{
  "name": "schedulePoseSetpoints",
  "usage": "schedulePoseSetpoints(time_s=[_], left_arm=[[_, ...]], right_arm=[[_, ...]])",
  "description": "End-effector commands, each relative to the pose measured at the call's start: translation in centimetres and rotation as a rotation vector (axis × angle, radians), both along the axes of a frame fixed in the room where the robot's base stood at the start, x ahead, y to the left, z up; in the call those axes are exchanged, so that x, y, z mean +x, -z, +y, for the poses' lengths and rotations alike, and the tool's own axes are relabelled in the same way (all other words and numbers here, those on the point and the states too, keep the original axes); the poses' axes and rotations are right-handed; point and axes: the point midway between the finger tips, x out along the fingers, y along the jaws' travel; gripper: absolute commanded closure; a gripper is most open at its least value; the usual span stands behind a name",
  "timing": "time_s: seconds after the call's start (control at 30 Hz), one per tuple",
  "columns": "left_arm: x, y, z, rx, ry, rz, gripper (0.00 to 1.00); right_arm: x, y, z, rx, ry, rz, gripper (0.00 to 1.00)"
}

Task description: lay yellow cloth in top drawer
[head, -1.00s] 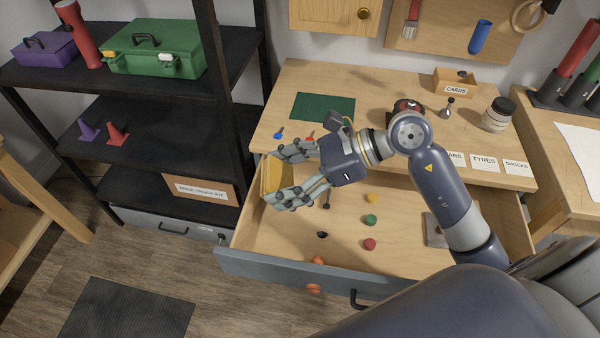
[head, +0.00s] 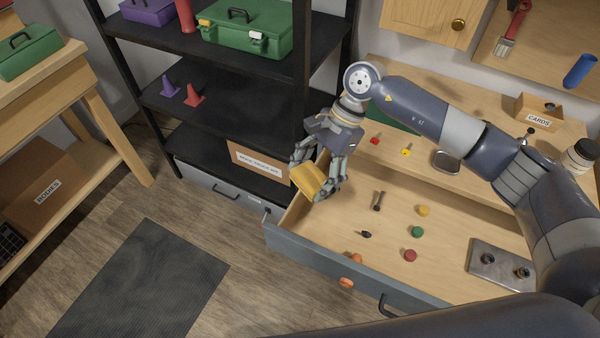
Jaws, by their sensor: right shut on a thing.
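The yellow cloth (head: 308,181) is a folded, block-like bundle held in my right gripper (head: 322,176). The gripper is shut on it, pointing down, with fingers on both sides. The cloth is over the left side of the open drawer (head: 345,225), near its left wall; I cannot tell its exact height. The drawer has a grey front and a pale wooden floor. My left gripper is not in view.
In the drawer lie a yellow knob (head: 424,210), a green one (head: 417,231), a red one (head: 410,256), a dark bolt (head: 378,200) and a metal plate (head: 500,264). A black shelf (head: 220,110) stands left.

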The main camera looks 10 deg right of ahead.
Motion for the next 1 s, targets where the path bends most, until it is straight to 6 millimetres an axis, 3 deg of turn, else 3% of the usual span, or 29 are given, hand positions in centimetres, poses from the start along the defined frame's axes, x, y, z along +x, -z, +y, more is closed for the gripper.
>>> schedulePoseSetpoints(time_s=[0.1,0.33,0.4,0.67,1.0], left_arm=[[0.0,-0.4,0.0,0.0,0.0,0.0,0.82],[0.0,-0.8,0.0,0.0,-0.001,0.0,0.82],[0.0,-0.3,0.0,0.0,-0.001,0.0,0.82],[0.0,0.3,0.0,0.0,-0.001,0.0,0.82],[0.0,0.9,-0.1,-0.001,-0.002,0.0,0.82]], right_arm=[[1.4,0.4,-2.8,-0.053,-0.036,-0.03,0.53],[3.2,0.6,-7.0,-0.111,-0.07,-0.07,0.53],[2.9,2.6,-6.8,-0.109,-0.075,-0.062,0.53],[3.0,6.9,-6.7,-0.107,-0.073,-0.064,0.53],[3.0,8.9,-6.7,-0.107,-0.072,-0.066,0.53]])
